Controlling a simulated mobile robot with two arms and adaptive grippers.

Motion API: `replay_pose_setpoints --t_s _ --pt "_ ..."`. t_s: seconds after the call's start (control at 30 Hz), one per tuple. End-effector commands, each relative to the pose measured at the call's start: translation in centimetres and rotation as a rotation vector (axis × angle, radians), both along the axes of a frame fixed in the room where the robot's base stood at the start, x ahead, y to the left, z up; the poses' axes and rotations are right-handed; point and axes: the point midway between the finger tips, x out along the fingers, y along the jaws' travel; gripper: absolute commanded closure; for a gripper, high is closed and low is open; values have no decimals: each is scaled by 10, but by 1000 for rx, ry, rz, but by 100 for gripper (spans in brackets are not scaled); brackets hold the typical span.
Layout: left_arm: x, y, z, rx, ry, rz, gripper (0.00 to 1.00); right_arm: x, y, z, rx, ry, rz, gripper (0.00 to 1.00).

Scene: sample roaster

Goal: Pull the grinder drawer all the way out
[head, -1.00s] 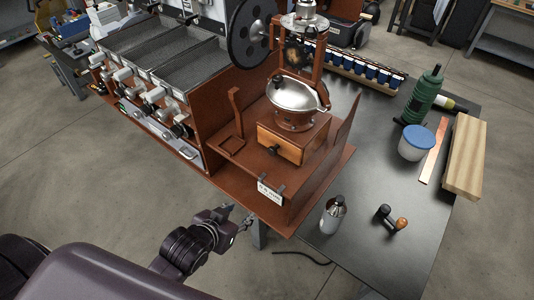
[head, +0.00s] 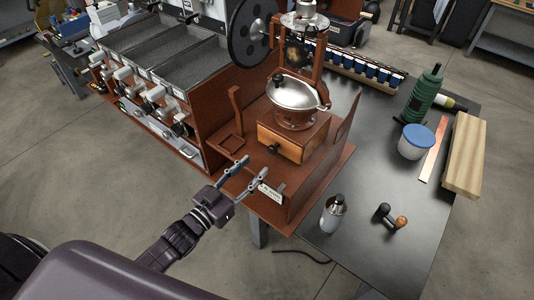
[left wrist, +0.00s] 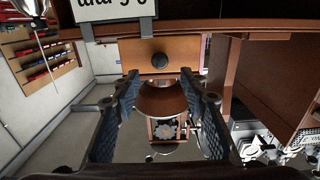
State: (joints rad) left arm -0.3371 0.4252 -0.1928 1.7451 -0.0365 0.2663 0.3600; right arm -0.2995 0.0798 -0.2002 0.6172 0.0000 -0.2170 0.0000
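The grinder (head: 294,97) has a wooden base and a silver domed top, and stands inside a brown open-fronted housing. Its drawer (head: 285,146) is light wood with a dark round knob (head: 273,149), and its front looks about flush with the base. The left wrist view shows the drawer front (left wrist: 185,50) and knob (left wrist: 159,61) beyond my fingers. My left gripper (head: 256,173) is open and empty, in front of the housing and short of the knob, its fingers apart. My right gripper is not in view.
A white label card (head: 270,193) hangs at the housing's front edge, close to my left fingers. A side panel (head: 325,160) stands right of the drawer. A metal bottle (head: 333,213) and a dark-handled tool (head: 391,217) are on the black table (head: 375,180).

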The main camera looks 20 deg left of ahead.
Motion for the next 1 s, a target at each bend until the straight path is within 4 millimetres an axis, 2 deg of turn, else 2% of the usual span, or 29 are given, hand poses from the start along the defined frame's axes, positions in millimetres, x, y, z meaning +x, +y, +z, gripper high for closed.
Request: replay_pose_setpoints --t_s 0.3,0.5,0.87,1.0 --pt "44 -16 3 1 0 0 60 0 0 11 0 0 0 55" --pt "63 -24 1 0 2 0 60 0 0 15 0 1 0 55" --pt "68 -26 0 1 3 0 60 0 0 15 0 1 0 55" --pt "68 -26 0 1 3 0 75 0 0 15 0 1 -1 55"
